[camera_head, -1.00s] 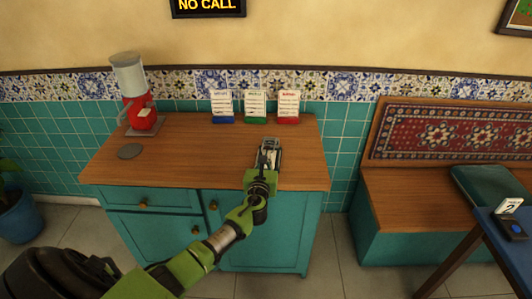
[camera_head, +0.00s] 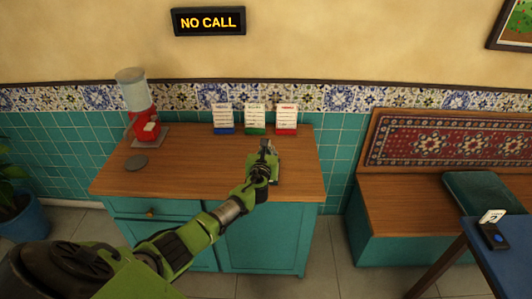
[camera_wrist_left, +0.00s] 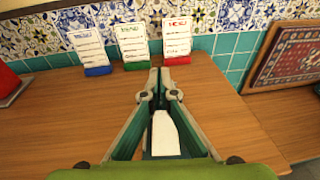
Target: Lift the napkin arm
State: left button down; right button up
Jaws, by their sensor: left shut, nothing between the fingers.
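My left gripper (camera_head: 266,146) is above the right part of the wooden counter (camera_head: 210,175), its arm reaching in from the lower left. In the left wrist view its fingers (camera_wrist_left: 159,82) come together at the tips, with nothing held between them. A white napkin-like piece (camera_wrist_left: 165,135) shows lower down, between the two finger linkages and apart from the tips. In the head view the gripper and wrist hide most of that spot. The napkin arm itself cannot be made out clearly. My right gripper is not in view.
Three menu cards in blue, green and red stands (camera_head: 255,118) line the counter's back. A red dispenser (camera_head: 145,124) and a grey disc (camera_head: 136,162) are at the left. The counter's middle is clear. A bench (camera_head: 420,200) and blue table (camera_head: 490,262) are at the right.

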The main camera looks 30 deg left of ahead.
pick_arm(q)
jog(key=w+a+r, duration=0.2)
jog(key=w, duration=0.2)
jog(key=w+a+r+g, duration=0.1)
jog(key=w+a, duration=0.1)
jog(key=w, duration=0.3)
jog(key=shift+w+a+r+h, duration=0.25)
jog(key=shift+a+r+h, duration=0.05)
jog(key=shift+r, duration=0.05)
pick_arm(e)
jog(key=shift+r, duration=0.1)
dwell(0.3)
